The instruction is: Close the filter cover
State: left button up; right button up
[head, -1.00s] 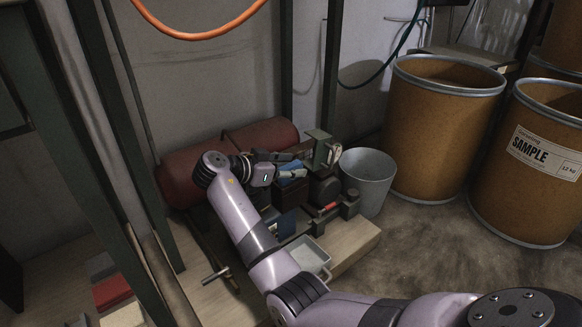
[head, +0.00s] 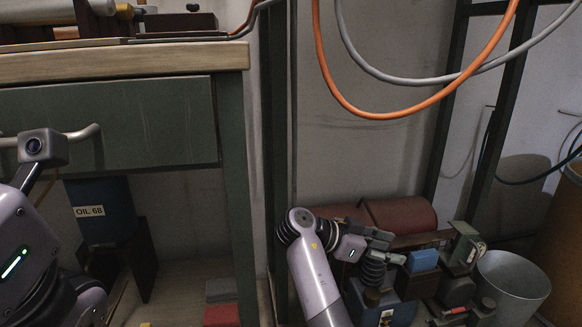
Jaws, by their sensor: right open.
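The machine with the filter is at the lower right of the head view. Its green upright housing (head: 463,250) has a round, light-faced part on its right side. A small blue block (head: 424,260) sits just left of the housing. I cannot tell which part is the filter cover or how far it stands open. My right gripper (head: 398,247) is open at the blue block's left side, and I cannot tell if it touches it. My left arm's wrist (head: 25,235) is at the left edge, large and close, and its fingers do not show.
A red tank (head: 400,215) lies behind the machine, and a grey bucket (head: 512,290) stands to its right. A green workbench (head: 120,125) fills the upper left, with a blue oil drum (head: 100,208) below. An orange hose (head: 372,115) hangs above the machine.

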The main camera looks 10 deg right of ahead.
aim_at(467, 238)
jog(key=k+l, duration=0.1)
jog(key=k, duration=0.85)
